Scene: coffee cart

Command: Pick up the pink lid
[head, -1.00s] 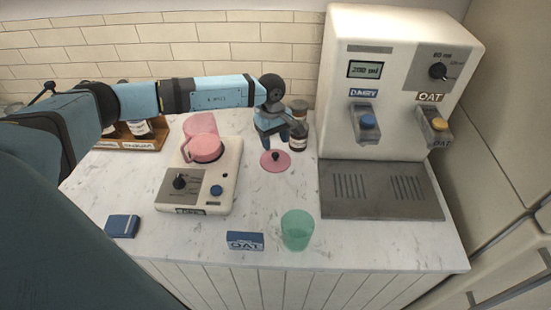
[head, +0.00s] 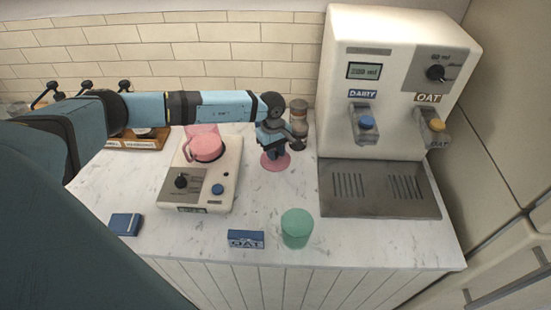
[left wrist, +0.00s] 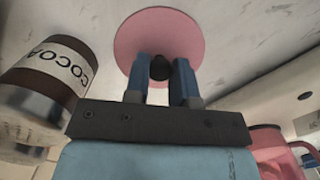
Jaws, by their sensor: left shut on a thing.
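The pink lid (head: 283,163) lies flat on the marble counter, between the white machine with the pink pitcher and the dispenser. In the left wrist view the lid (left wrist: 140,30) is a round pink disc with a dark knob (left wrist: 160,67) in its middle. My left gripper (head: 274,154) is over the lid, pointing down. In the left wrist view its two blue fingers (left wrist: 161,72) stand on either side of the knob, shut on it. In the head view the gripper hides the knob and part of the lid. My right gripper is not in view.
A cocoa jar (left wrist: 45,85) stands close beside the gripper. The pink pitcher (head: 206,148) sits on the white machine (head: 222,178) to the left. The dispenser (head: 395,110) stands right. A green cup (head: 296,229) and blue OAT box (head: 245,239) are at the front.

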